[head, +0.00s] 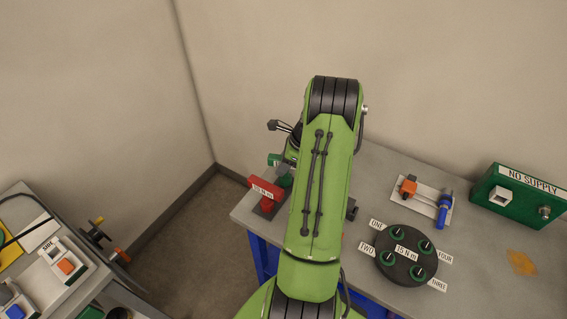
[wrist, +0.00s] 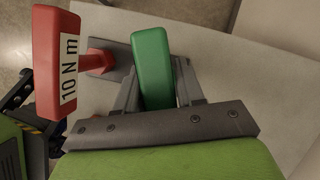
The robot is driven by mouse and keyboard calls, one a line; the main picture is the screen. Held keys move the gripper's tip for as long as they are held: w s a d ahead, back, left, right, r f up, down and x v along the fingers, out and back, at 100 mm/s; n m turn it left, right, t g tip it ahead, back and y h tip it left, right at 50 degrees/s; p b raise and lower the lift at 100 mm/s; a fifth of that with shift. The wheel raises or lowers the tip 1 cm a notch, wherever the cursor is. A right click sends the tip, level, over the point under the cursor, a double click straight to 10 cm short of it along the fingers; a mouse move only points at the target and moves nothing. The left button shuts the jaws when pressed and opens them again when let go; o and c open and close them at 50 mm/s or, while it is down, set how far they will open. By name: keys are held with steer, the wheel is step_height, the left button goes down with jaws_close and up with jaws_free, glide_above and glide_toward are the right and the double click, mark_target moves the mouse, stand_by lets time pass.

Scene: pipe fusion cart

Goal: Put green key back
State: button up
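The green key (wrist: 153,62) has a thick bar handle, seen between the two grey fingers of my gripper (wrist: 160,85) in the wrist view. The fingers lie along both sides of the handle and look shut on it. In the head view, parts of the green key (head: 285,181) show at the left of my arm, which hides most of my gripper. The red key (wrist: 56,62), labelled 10 N m, stands beside it to the left; it also shows in the head view (head: 264,188). The lower end of the green key is hidden, so I cannot tell whether it is seated.
A grey base plate (wrist: 117,48) lies under the red key, near the bench's left corner. A round black flange (head: 405,271) with several green-ringed studs, a white tray (head: 428,191) and a green NO SUPPLY box (head: 512,203) stand to the right. A second cart (head: 95,281) is at left.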

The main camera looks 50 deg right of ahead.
steer(key=o, duration=0.3)
steer(key=shift+o, duration=0.2)
steer(key=shift+r, duration=0.15)
